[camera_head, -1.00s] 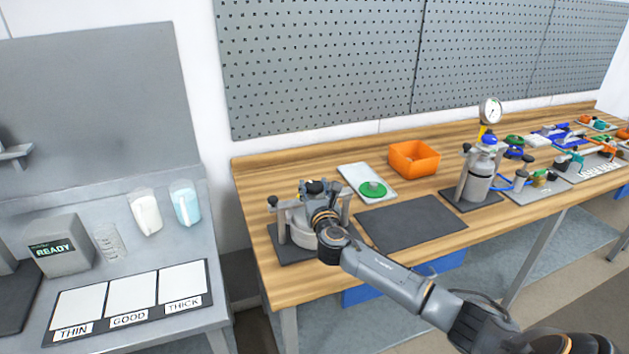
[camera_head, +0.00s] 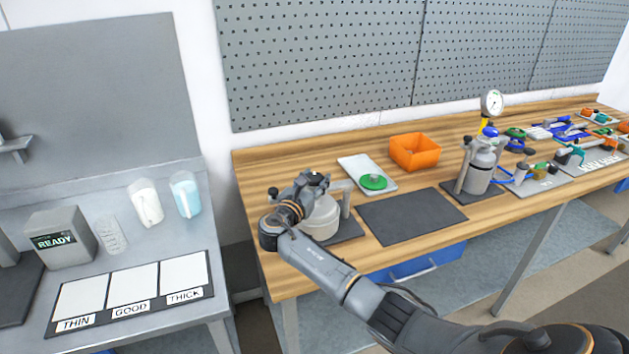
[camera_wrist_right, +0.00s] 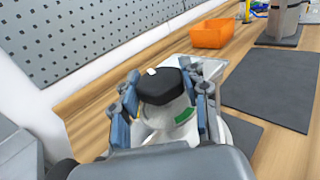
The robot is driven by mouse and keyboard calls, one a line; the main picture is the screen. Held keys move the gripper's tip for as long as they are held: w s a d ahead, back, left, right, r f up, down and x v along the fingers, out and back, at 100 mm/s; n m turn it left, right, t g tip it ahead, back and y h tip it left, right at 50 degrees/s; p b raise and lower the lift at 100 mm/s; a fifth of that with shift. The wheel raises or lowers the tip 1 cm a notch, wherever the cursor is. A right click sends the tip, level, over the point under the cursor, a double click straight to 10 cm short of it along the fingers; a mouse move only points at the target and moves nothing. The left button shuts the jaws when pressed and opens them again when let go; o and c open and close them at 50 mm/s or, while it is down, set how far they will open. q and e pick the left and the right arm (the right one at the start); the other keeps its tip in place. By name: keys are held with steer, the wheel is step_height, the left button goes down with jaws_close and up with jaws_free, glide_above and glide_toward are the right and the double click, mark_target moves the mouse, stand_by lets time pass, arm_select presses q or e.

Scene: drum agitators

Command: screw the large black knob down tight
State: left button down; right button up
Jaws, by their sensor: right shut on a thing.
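The large black knob (camera_wrist_right: 160,86) sits between the two fingers of my right gripper (camera_wrist_right: 163,104) in the right wrist view. The gripper is shut on it, with blue-grey pads on either side. A small white mark shows on the knob's edge. The gripper hides most of the knob and part of the drum top there. My left gripper is not in view.
A green disc (camera_head: 373,182) lies on a light plate behind the drum, near an orange bin (camera_head: 414,152). A dark mat (camera_head: 411,216) to the right is bare. A second drum with a gauge (camera_head: 480,168) stands beyond it. A grey side table (camera_head: 150,245) is at left.

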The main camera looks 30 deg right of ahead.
steer(key=shift+r, duration=0.2)
steer(key=o, duration=1.2)
steer(key=shift+f, duration=0.1)
steer(key=shift+s+a, duration=0.1)
steer(key=shift+a, duration=0.05)
steer(key=v, duration=1.1)
steer(key=shift+s+a, duration=0.1)
steer(key=shift+a, duration=0.2)
